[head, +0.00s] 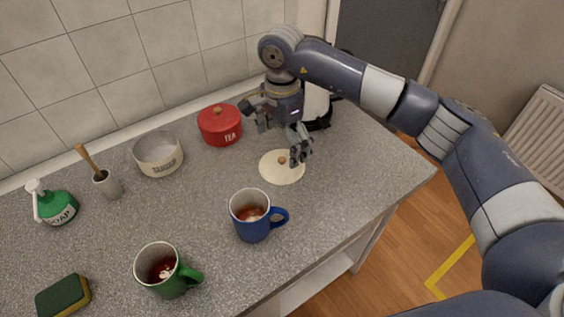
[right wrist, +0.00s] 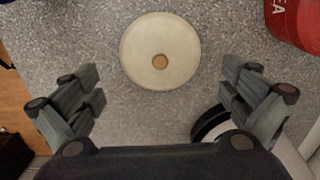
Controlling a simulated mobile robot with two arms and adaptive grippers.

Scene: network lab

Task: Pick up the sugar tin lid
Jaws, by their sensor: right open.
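The sugar tin lid (head: 279,171) is a round cream disc with a small brown wooden knob, lying flat on the grey speckled counter. In the right wrist view the lid (right wrist: 160,50) shows whole, ahead of my fingers and centred between them. My right gripper (head: 279,133) is open and empty above the counter, just behind the lid, with one finger overlapping it in the head view. Its spread fingers also show in the right wrist view (right wrist: 160,100). The cream sugar tin (head: 158,155) stands uncovered to the left, labelled SUGAR. My left gripper is not in view.
A red tea tin (head: 219,125) stands close left of my right gripper. A blue mug (head: 252,216) and a green mug (head: 165,270), both holding dark liquid, stand nearer. A soap bottle (head: 56,205) and sponge (head: 63,296) are far left. The counter right of the lid is clear.

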